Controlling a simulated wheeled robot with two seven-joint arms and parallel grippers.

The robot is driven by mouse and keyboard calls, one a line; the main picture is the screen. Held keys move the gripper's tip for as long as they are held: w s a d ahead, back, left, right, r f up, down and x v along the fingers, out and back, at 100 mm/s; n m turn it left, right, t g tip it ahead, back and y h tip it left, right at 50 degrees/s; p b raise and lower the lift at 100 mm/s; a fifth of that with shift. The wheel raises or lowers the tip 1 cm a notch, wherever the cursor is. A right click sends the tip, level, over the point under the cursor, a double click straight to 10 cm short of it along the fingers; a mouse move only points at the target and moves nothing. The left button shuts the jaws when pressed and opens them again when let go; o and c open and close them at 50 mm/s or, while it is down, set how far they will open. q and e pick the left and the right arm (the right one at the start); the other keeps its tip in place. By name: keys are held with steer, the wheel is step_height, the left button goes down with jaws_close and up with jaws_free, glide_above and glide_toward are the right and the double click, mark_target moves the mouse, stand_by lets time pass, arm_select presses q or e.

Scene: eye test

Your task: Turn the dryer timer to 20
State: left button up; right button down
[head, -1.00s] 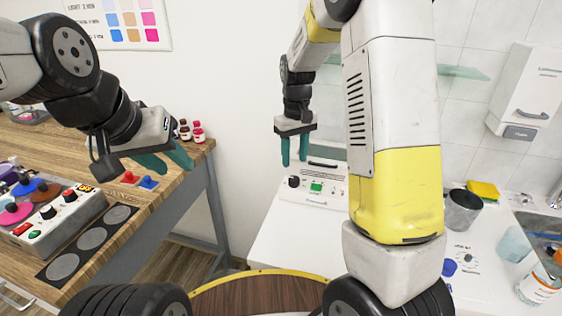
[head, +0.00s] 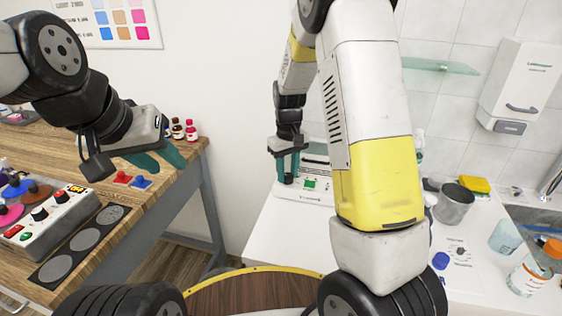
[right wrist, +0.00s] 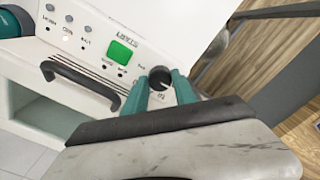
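The white dryer panel (head: 310,194) stands on the white counter, with a green START button (right wrist: 121,51) and a black knob (right wrist: 160,77) bearing a pale pointer line. The number the knob points to cannot be read. My right gripper (head: 288,180) points down at the knob. In the right wrist view its teal fingers (right wrist: 160,84) stand on either side of the knob, open around it; whether they touch it is unclear. In the head view the fingers partly hide the knob. My left gripper (head: 170,166) is open and empty beside the wooden table's edge.
A control box (head: 45,222) with several knobs sits on the wooden table (head: 150,195) at left.

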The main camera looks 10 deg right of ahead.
steer(key=shift+m, duration=0.3)
steer(key=m, duration=0.3)
steer(key=shift+m, duration=0.4)
steer(key=m, duration=0.4)
steer(key=shift+m, duration=0.3)
steer(key=m, duration=0.4)
steer(key=shift+m, duration=2.5)
steer(key=c, duration=1.3)
jaws_free()
steer(key=shift+r, duration=0.1)
